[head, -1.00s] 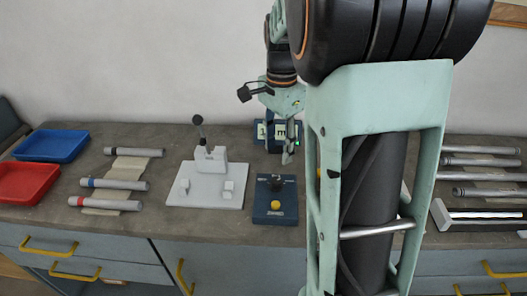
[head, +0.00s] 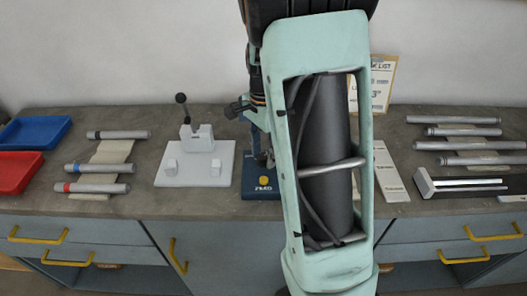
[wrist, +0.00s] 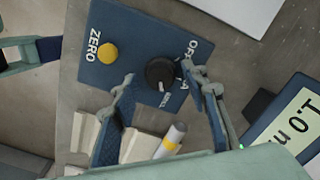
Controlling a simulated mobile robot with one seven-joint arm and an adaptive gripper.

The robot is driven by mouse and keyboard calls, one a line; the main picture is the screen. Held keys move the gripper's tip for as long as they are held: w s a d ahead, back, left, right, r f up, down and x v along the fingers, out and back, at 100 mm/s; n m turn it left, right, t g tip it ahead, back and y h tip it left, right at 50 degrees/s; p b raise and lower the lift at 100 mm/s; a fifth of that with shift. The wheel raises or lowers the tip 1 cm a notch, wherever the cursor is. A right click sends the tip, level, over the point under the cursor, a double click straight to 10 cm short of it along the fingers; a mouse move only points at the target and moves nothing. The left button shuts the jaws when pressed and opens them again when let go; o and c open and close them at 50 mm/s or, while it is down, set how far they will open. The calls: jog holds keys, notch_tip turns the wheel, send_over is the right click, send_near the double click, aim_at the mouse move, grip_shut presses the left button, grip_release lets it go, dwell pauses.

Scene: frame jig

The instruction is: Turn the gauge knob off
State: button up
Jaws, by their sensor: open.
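The gauge box in the wrist view (wrist: 135,47) is dark blue, with a yellow ZERO button (wrist: 108,53) and a round black knob (wrist: 160,73). White lettering beside the knob includes OFF; the rest is partly covered. A pale mark on the knob lies on its lower side, away from OFF. My gripper (wrist: 160,76) is open, with one finger on each side of the knob; I cannot tell whether they touch it. In the head view my gripper (head: 263,158) is over the blue box (head: 262,190), and my arm hides part of it.
A display (wrist: 295,118) with a green light stands close to the right finger. In the head view a white fixture with a lever (head: 196,165) stands left of the box. Tubes (head: 98,188) and red and blue trays (head: 35,132) lie farther left; more tubes lie right.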

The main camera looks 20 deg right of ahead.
grip_shut()
